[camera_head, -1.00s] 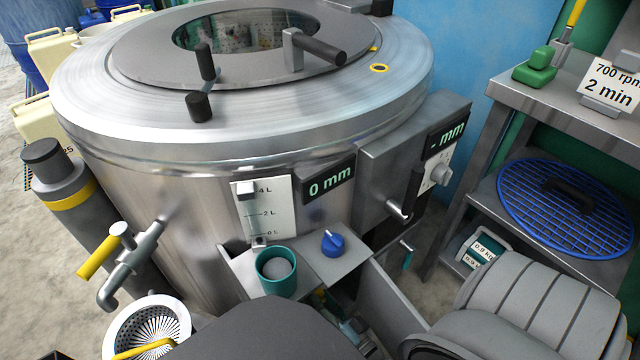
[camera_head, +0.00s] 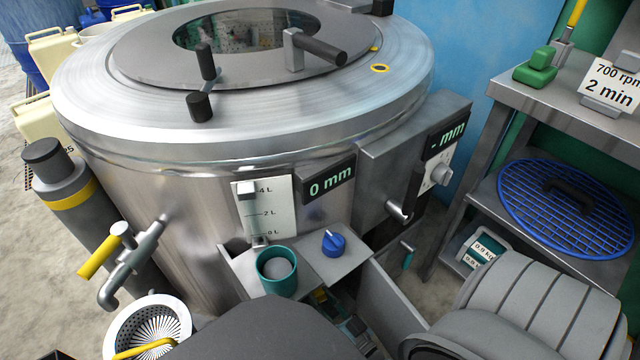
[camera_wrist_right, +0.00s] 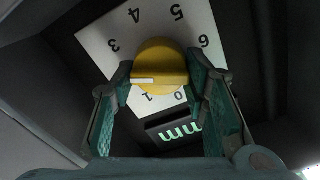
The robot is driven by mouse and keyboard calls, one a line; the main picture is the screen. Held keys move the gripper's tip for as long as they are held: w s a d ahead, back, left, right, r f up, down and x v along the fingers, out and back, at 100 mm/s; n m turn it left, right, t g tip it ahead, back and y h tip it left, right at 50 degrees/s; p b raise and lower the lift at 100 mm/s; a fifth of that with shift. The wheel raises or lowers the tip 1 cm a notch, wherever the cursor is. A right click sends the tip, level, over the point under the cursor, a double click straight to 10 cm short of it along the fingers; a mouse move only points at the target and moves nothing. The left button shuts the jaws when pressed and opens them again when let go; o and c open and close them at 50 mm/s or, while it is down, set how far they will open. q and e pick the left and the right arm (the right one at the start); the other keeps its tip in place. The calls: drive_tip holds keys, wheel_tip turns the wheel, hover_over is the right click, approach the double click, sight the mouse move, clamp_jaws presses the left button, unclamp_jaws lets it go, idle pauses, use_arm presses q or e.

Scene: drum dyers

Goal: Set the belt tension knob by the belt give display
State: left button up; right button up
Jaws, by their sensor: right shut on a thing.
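A round yellow knob (camera_wrist_right: 160,65) with a white pointer bar sits on a white dial plate (camera_wrist_right: 98,38) in the right wrist view. The bar points left, to the side between 1 and 3; the left finger covers the plate's edge there. My right gripper (camera_wrist_right: 161,74) is shut on the knob, with teal finger pads on either side. A display (camera_wrist_right: 180,130) with green "mm" is beside the plate; its number is hidden. In the head view my right gripper (camera_head: 345,322) is low down, mostly hidden by my arm. My left gripper is not in view.
The steel drum (camera_head: 200,210) carries a "0 mm" display (camera_head: 330,183). A "- mm" display (camera_head: 445,138) is on the box at its right. A blue knob (camera_head: 333,243) and teal cup (camera_head: 277,270) are on the front ledge. A steel shelf (camera_head: 505,100) stands right.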

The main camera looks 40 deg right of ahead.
drive_tip(key=n, duration=0.4)
drive_tip(key=shift+a+n, duration=0.1)
drive_tip(key=shift+n, duration=0.6)
drive_tip(key=o, duration=1.1)
drive_tip(key=shift+o, duration=0.2)
drive_tip(key=shift+s, duration=0.15)
drive_tip(key=s, duration=1.1)
drive_tip(key=shift+s, duration=0.4)
